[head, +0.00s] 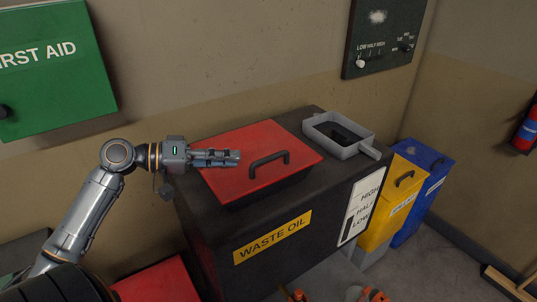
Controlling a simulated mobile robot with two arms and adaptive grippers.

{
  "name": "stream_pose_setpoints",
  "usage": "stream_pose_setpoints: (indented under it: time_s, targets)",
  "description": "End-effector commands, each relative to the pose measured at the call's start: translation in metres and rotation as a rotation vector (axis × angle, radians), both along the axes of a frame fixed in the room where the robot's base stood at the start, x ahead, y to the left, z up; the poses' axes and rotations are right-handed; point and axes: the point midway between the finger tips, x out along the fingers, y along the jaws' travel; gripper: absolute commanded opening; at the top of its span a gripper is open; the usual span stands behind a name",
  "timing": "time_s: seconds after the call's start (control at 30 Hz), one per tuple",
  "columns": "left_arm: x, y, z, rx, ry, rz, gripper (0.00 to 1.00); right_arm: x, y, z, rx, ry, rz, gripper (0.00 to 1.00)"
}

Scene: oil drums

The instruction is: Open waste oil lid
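The waste oil box (285,262) is a dark container with a yellow WASTE OIL label on its front. Its red lid (230,147) lies flat and closed on top. A black handle (268,162) stands up from the lid, right of its middle. My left gripper (238,158) reaches in from the left, over the left part of the lid. Its fingers point right toward the handle and are apart from it. Nothing shows between the fingers, which look close together, but their gap is unclear from this angle.
A grey tray (334,146) with dark contents sits on the box right of the lid. Yellow (384,217) and blue (433,196) bins stand to the right. A green first aid cabinet (50,85) and a dark panel (385,32) hang on the wall.

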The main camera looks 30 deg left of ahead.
Motion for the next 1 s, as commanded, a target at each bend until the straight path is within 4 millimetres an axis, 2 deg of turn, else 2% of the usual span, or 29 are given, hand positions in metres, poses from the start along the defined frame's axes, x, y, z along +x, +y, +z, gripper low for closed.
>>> stream_pose_setpoints:
  time_s: [0.07, 0.17, 0.5, 0.7, 0.97, 1.0]
  targets:
    - [0.011, -0.010, 0.001, 0.002, 0.000, -0.002, 0.22, -0.008, 0.005, 0.008, 0.006, 0.011, 0.002, 0.40]
    - [0.025, -0.021, -0.003, 0.001, -0.001, -0.002, 0.22, -0.008, 0.004, 0.014, 0.005, 0.012, 0.004, 0.40]
    - [0.061, -0.052, -0.015, 0.001, -0.001, 0.000, 0.22, 0.012, -0.011, 0.033, -0.014, -0.017, 0.000, 0.40]
    - [0.069, -0.059, -0.019, 0.002, 0.000, -0.001, 0.22, 0.012, -0.012, 0.035, -0.014, -0.016, -0.001, 0.40]
    - [0.070, -0.060, -0.020, 0.002, 0.000, -0.001, 0.22, 0.007, -0.011, 0.035, -0.013, -0.010, 0.000, 0.40]
    - [0.070, -0.060, -0.020, 0.002, 0.000, -0.001, 0.18, 0.006, -0.010, 0.035, -0.012, -0.009, 0.000, 0.40]
